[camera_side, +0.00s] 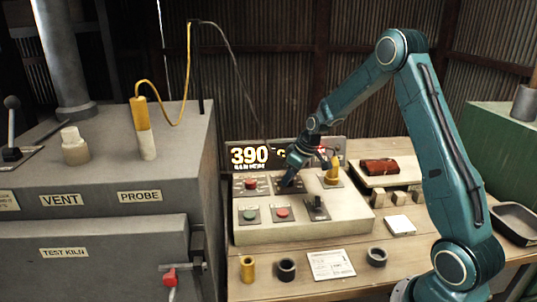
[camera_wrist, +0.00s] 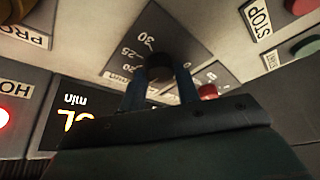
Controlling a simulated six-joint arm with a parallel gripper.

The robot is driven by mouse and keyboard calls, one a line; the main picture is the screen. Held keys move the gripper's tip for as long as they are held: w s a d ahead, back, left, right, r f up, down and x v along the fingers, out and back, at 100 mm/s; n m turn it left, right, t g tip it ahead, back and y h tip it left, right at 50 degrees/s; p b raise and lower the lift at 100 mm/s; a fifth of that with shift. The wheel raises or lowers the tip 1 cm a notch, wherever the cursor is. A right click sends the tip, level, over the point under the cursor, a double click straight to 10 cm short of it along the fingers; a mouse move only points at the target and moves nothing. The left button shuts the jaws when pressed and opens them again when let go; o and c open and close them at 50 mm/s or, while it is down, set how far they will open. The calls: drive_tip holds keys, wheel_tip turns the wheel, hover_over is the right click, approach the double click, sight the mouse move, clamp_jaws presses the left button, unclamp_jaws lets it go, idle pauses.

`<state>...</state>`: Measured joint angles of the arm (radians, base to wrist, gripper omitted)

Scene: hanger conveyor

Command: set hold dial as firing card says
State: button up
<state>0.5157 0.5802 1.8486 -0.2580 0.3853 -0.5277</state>
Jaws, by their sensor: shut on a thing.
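My gripper (camera_side: 290,180) reaches down onto the grey control box (camera_side: 300,232) in the side view. In the wrist view my gripper (camera_wrist: 160,78) has its two blue fingers shut on either side of a black dial knob (camera_wrist: 158,64). The dial plate (camera_wrist: 150,32) carries marks including 20, 25 and 30; the knob's pointer is not clear. A plate at the left edge starts with "HO" (camera_wrist: 14,88), the rest cut off. A white printed card (camera_side: 330,264) lies flat on the bench in front of the box; its text is too small to read.
The lit display (camera_side: 250,156) reads 390 in the side view. Near the dial are a green button (camera_side: 250,214), a red button (camera_side: 282,213), a black lever switch (camera_side: 317,204) and a yellow knob (camera_side: 331,177). The test kiln (camera_side: 95,250) stands left.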

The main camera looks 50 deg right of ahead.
drive_tip(key=shift+n+y, duration=0.3)
drive_tip(key=shift+n, duration=0.2)
drive_tip(key=o, duration=1)
drive_tip(key=shift+r, duration=0.15)
drive_tip(key=v, duration=1.3)
drive_tip(key=shift+s+d+r, duration=0.1)
drive_tip(key=shift+r, duration=0.15)
